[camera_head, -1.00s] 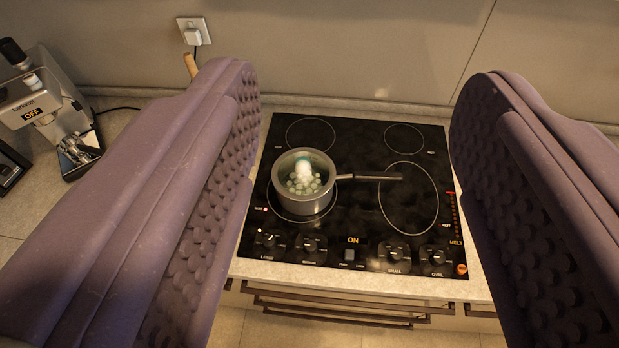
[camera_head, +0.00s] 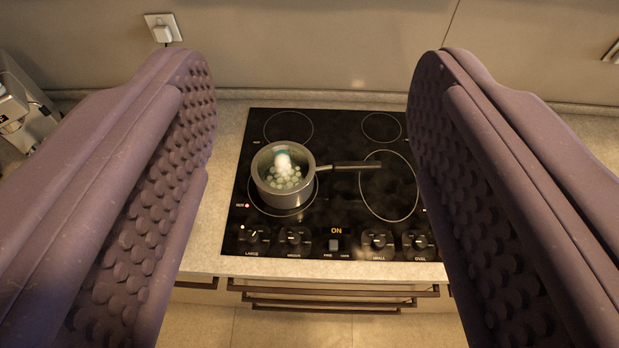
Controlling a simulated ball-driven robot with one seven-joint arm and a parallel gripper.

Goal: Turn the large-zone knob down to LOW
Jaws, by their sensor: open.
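The large-zone knob (camera_head: 254,237) is a black knob at the front left of the black cooktop (camera_head: 345,205), above the label LARGE. A small white light glows beside it. Its exact setting is too small to read. A grey pot (camera_head: 284,187) with bubbling contents and steam stands on the front-left zone, its handle pointing right. A red HOT light shows left of the pot. My gripper (camera_head: 315,75) is open and empty. Its two purple studded fingers frame the view, with the cooktop beyond and between them, apart from the knob.
Other knobs (camera_head: 294,237) sit along the cooktop's front, with a switch under a lit ON sign (camera_head: 336,231). A coffee machine (camera_head: 20,105) stands at the left. A wall socket with a plug (camera_head: 162,28) is behind. The counter in front of the cooktop is clear.

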